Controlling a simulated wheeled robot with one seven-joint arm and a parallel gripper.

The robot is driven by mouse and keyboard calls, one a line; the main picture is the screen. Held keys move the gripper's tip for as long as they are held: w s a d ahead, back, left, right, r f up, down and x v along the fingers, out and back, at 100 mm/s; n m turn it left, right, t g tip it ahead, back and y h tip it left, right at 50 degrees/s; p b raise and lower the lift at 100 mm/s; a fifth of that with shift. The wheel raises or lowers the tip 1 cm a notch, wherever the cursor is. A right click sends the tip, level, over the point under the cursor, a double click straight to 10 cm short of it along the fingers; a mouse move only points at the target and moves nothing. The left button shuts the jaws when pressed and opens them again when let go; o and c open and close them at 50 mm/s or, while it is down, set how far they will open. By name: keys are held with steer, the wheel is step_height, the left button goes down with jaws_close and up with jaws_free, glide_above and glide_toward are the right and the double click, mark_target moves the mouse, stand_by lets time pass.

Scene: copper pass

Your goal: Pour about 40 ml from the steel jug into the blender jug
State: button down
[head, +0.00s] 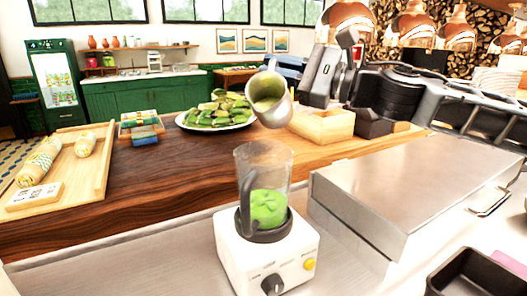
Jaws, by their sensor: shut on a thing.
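The steel jug (272,112) is held in the air above and a little behind the blender, in the middle of the head view. It is tilted, its mouth toward the upper left, and green liquid shows inside. My gripper (299,92) is at the jug's right side and shut on it; the jug partly hides the fingertips. The clear blender jug (262,163) stands upright on its white base (265,250), with green contents (268,207) in its lower part. Its dark handle is on the left. I see no stream between the jugs.
A plate of green wrapped pieces (217,118) sits on the wooden counter behind. A wooden tray with rolls (98,178) is at left. A steel box (410,190) stands close right of the blender, and a black pan (470,275) is at front right.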

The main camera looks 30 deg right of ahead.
steer(key=shift+s+a+n+y, duration=0.15)
steer(key=shift+s+n+y, duration=0.05)
steer(key=shift+n, duration=0.35)
steer(key=shift+s+a+n+y, duration=0.15)
steer(key=shift+n+y, duration=0.05)
steer(key=shift+n, duration=0.35)
steer(key=shift+w+d, duration=0.25)
steer(key=shift+w+d+f+n, duration=0.1)
steer(key=shift+w+d+n, duration=0.1)
steer(key=shift+n, duration=0.4)
steer(key=shift+w+d, duration=0.1)
stand_by(0.4)
steer(key=shift+w+d+n+p, duration=0.1)
steer(key=shift+d+n+p, duration=0.05)
steer(key=shift+n+p, duration=0.2)
steer(key=shift+f+n, duration=0.1)
steer(key=shift+n, duration=0.15)
stand_by(0.5)
